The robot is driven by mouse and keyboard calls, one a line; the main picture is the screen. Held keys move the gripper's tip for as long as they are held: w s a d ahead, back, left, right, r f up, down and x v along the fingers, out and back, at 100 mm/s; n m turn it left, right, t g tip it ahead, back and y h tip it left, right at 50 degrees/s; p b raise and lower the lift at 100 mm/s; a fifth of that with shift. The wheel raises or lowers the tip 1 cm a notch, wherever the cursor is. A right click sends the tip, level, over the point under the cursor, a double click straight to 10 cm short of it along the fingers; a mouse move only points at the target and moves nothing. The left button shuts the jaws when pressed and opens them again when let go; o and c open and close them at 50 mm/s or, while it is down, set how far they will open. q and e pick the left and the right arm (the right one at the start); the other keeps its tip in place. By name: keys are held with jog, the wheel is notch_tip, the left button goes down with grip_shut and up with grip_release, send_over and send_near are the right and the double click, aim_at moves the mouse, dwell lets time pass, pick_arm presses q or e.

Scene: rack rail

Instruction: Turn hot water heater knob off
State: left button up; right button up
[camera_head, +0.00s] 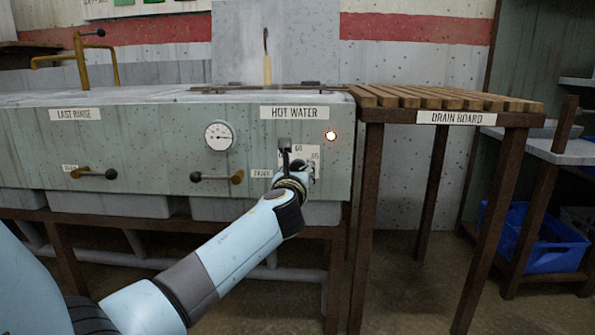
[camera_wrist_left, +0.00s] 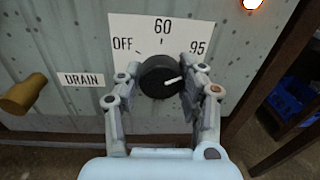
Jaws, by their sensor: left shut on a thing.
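The black round heater knob (camera_wrist_left: 160,77) sits on a white dial plate (camera_wrist_left: 160,34) marked OFF, 60 and 95. Its white pointer mark points right and slightly up, toward the 95 side. My left gripper (camera_wrist_left: 165,75) is shut on the knob, with one finger at each side of it. In the head view my left gripper (camera_head: 298,165) is in front of the dial plate (camera_head: 312,153), below the HOT WATER label (camera_head: 290,112), and hides most of the knob. My right gripper is not in view.
An indicator lamp (camera_head: 330,135) glows right of the dial. A gauge (camera_head: 219,136) and drain handles (camera_head: 216,178) are to the left on the same panel. A slatted drain board (camera_head: 430,97) stands on the right. A blue crate (camera_head: 545,240) is beyond it.

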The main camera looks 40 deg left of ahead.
pick_arm(q)
jog(key=shift+c, duration=1.1)
